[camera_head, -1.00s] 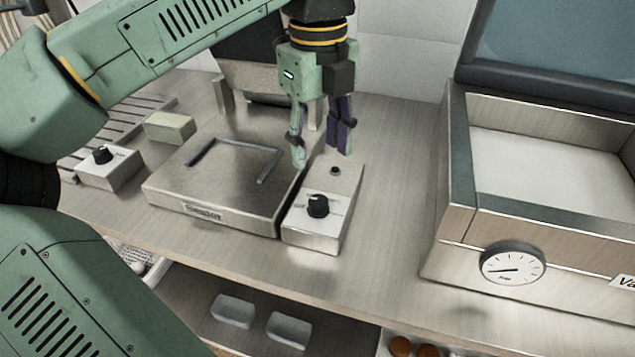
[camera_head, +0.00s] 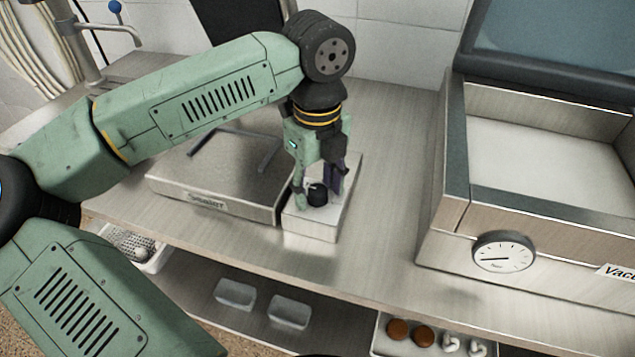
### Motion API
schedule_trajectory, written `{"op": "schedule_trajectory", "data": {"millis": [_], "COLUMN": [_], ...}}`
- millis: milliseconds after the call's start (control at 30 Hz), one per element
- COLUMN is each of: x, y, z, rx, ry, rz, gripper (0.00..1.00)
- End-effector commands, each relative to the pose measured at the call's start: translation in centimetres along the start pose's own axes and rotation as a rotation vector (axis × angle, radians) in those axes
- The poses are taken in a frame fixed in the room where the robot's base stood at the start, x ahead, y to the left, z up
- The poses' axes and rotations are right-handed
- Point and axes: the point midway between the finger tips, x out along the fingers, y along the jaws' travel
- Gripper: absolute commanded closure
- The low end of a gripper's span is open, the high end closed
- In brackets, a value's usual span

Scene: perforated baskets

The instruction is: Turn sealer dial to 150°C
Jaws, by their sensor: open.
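The sealer (camera_head: 215,205) is a flat metal box with a label on its front, at left of centre on the counter. Its control box (camera_head: 310,228) stands at its right side and carries a black dial (camera_head: 317,194). My gripper (camera_head: 318,197) is open and points down over the control box. One finger is left of the dial and the other is right of it. I cannot tell whether either finger touches the dial. The dial's pointer and scale marks are mostly hidden or too small to read.
A vacuum machine (camera_head: 452,232) with a raised lid and a round gauge (camera_head: 503,252) stands at the right. Bare counter (camera_head: 388,165) lies between it and the control box. Below are a shelf with clear containers (camera_head: 235,294) and a tray of small items (camera_head: 400,350).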

Motion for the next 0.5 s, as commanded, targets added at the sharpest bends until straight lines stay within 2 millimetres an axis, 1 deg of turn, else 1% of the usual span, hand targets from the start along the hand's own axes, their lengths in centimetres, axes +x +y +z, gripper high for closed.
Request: {"op": "schedule_trajectory", "data": {"millis": [67,500], "x": [-0.01,-0.04], "y": [0.0,-0.01], "z": [0.0,0.0], "rx": [0.0,0.001], "ry": [0.0,0.0], "rz": [0.0,0.0], "gripper": [0.53,0.82]}}
